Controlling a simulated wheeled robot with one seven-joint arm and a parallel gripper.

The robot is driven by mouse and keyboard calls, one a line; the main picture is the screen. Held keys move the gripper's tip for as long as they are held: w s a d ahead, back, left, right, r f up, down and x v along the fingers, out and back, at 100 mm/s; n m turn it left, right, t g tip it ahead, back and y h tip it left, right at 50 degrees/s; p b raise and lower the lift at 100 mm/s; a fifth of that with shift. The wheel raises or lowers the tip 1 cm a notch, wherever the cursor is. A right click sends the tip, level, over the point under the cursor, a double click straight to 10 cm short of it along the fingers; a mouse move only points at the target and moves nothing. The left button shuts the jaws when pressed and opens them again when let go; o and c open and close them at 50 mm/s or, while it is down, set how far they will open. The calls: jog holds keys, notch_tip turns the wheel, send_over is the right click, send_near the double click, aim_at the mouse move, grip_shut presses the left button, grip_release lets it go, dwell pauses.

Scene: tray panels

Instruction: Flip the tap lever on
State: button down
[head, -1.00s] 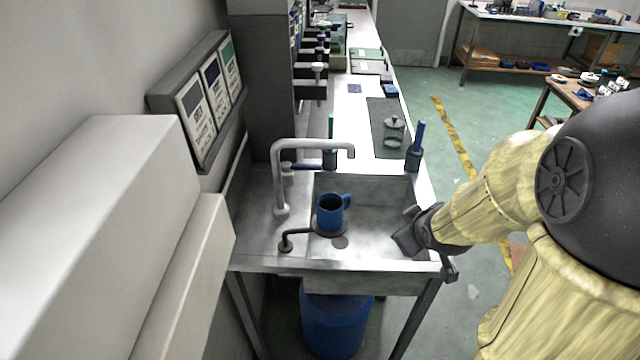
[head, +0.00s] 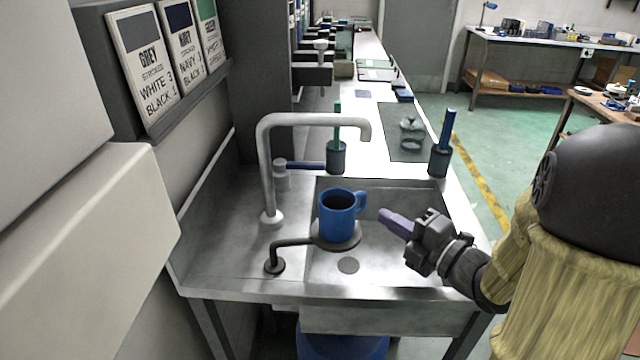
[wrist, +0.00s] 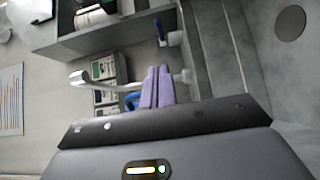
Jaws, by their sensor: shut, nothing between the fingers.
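The tap (head: 267,165) is a grey bent pipe rising from the left of the steel sink (head: 410,270). Its spout reaches right over the basin. Behind the column, a pale valve (head: 281,176) carries a dark blue lever (head: 304,166), lying level and pointing right. My gripper (head: 386,218) is shut and empty, with its purple fingers pointing left over the basin. It is nearer to me than the lever, to its right and apart from it.
A blue mug (head: 337,216) stands on a dark round holder (head: 336,240) left of my fingers. A cup with a green-handled tool (head: 336,157) stands near the lever tip. A cup with a blue-handled tool (head: 439,161) stands at the back right. Space above the basin is open.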

jog(key=shift+r, duration=0.15)
jog(key=p, duration=0.1)
jog(key=w+p, duration=0.1)
jog(key=p, duration=0.1)
jog(key=shift+a+r, duration=0.25)
jog(key=p, duration=0.6)
send_near(308, 167)
jog(key=x, duration=0.5)
jog(key=shift+w+a, duration=0.2)
jog(key=shift+w, duration=0.1)
jog(key=shift+w+a, duration=0.1)
jog(key=shift+a, duration=0.05)
